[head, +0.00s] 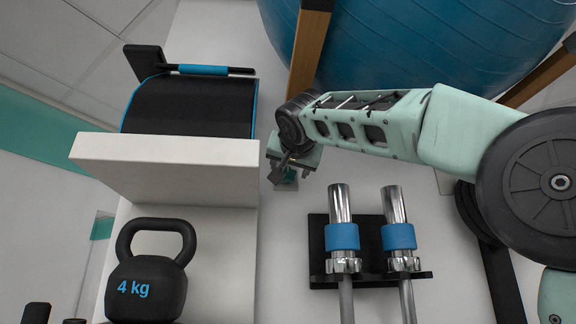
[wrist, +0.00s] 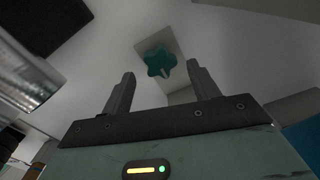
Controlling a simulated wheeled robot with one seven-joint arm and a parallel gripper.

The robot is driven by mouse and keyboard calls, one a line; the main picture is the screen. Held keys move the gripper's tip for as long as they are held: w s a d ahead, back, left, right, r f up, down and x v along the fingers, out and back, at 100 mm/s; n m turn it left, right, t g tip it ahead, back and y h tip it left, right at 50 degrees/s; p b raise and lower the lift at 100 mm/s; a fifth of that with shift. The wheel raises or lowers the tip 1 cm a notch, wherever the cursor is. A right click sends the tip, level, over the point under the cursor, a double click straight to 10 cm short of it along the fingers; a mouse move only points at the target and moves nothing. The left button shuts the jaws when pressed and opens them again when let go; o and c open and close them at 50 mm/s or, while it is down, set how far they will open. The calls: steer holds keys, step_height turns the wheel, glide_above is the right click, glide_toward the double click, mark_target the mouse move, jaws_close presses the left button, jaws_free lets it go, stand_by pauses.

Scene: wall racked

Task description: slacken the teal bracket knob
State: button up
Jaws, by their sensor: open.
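The teal knob (wrist: 160,62) is a lobed star shape on a pale bracket plate (wrist: 149,43) on the wall, in the wrist view. It lies beyond my gripper (wrist: 158,82), between the two fingertips in the picture and apart from them. The fingers are spread with nothing between them.
A white ledge (head: 170,150) with a black mat stands left of the gripper. A 4 kg kettlebell (head: 148,285) sits below it. Two chrome bars with blue collars hang in a black rack (head: 318,250) at lower right. A large blue ball (head: 400,50) is above.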

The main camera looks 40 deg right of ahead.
mark_target(288, 173)
steer(key=shift+p+x, duration=0.75)
steer(key=shift+x, duration=1.4)
steer(key=c, duration=1)
steer(key=shift+o, duration=0.2)
